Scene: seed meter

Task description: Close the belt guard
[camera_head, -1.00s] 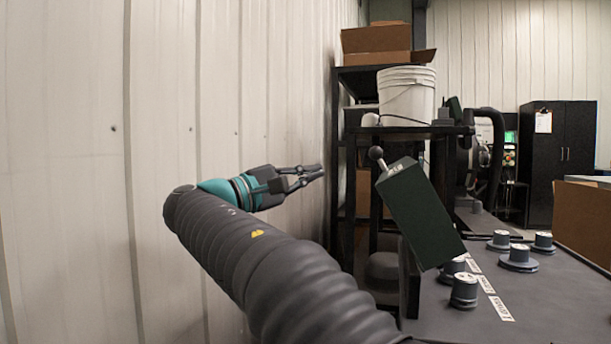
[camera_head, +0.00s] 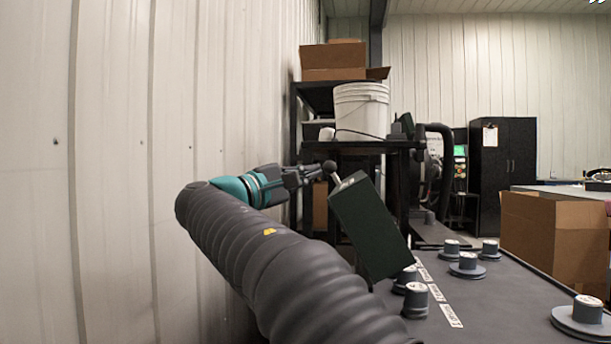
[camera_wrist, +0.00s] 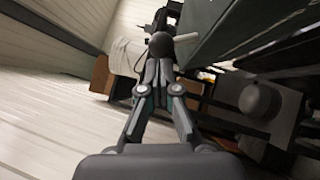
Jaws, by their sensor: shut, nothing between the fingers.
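The belt guard (camera_head: 370,226) is a dark green box-like cover, standing tilted above the left edge of the dark table. A stem with a black ball knob (camera_head: 329,167) sticks out of its upper left corner. My gripper (camera_head: 314,171) is shut and empty, with its fingertips at the knob in the head view. In the wrist view the knob (camera_wrist: 162,44) lies just beyond the closed fingertips, with the guard (camera_wrist: 225,35) to the right. I cannot tell whether the fingertips touch the knob.
Several grey round pieces, such as one at the front (camera_head: 416,299), stand on the dark table (camera_head: 500,315). A black shelf holds a white bucket (camera_head: 361,108) and a cardboard box (camera_head: 333,60). A pale wall (camera_head: 110,170) runs close along my arm's left.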

